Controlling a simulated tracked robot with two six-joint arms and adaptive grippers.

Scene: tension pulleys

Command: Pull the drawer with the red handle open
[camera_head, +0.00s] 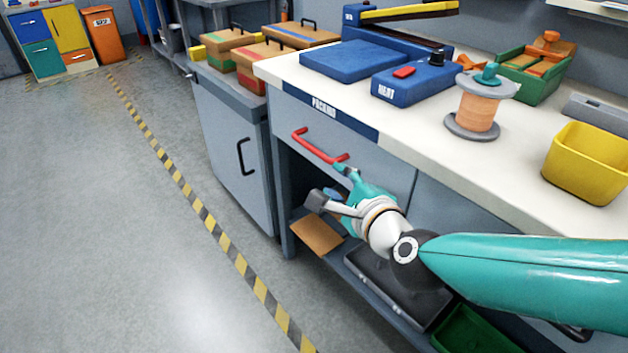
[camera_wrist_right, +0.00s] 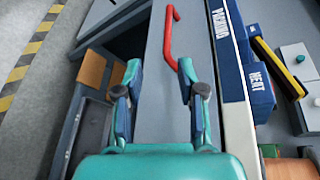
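The red handle (camera_head: 318,147) is a bar on the front of the closed grey drawer (camera_head: 365,165), under the white worktop. My right gripper (camera_head: 328,183) is open and empty in front of the drawer, near the handle's right end and slightly below it. In the right wrist view, the red handle (camera_wrist_right: 169,38) lies ahead of the right gripper (camera_wrist_right: 160,68), close to the tip of the right-hand finger. The handle is not between the finger pads; whether that finger touches it cannot be told. My left gripper is not in view.
The worktop (camera_head: 420,140) holds a blue heat sealer (camera_head: 418,82), a wire spool (camera_head: 478,108) and a yellow bin (camera_head: 588,165). Below the drawer, an open shelf carries a black case (camera_head: 395,285). A grey cabinet (camera_head: 232,140) stands to the left. The floor in front is clear.

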